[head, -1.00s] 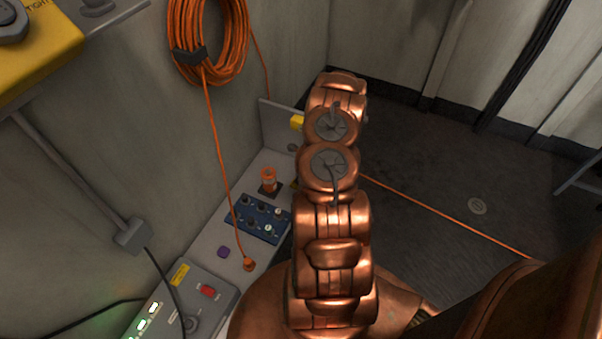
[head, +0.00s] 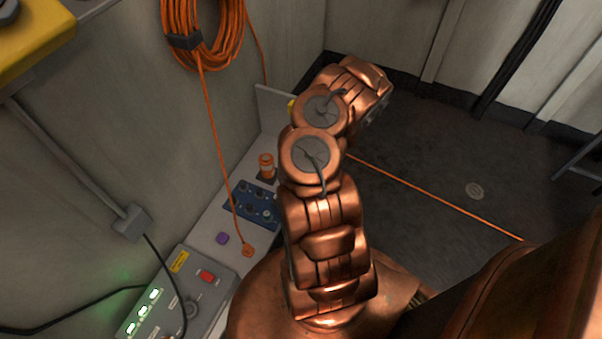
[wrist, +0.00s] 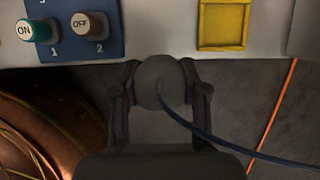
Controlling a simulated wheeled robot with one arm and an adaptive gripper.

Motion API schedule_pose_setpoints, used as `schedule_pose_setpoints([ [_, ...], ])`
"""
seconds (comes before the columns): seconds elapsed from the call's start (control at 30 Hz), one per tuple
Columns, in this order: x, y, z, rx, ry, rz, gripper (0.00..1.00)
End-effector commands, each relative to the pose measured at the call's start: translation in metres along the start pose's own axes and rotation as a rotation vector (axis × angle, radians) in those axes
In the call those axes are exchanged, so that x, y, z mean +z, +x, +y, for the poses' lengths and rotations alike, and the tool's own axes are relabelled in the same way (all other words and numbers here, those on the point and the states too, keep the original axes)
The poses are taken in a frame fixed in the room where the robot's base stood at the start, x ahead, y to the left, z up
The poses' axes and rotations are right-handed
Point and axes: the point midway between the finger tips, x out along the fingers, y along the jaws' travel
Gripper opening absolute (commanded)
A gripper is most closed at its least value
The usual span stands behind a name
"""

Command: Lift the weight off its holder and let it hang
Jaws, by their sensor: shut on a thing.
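In the wrist view, my gripper (wrist: 160,88) is shut on a dark grey rounded weight (wrist: 158,76), which sits between its two fingers. A dark blue cable runs from the weight down to the lower right. The weight is in front of the bench edge, with dark floor below it. A yellow square frame (wrist: 222,26) on the bench front is above and right of the weight, apart from it in the picture; I cannot tell whether it is the holder. In the head view, my arm hides the gripper and the weight.
An orange cable coil (head: 208,30) hangs on the wall.

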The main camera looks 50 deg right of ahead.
Motion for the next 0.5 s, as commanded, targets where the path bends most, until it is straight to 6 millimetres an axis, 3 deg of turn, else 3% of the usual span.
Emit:
schedule_pose_setpoints([
  [0.5,-0.019,-0.01,0.038,0.005,0.004,-0.003,0.0],
])
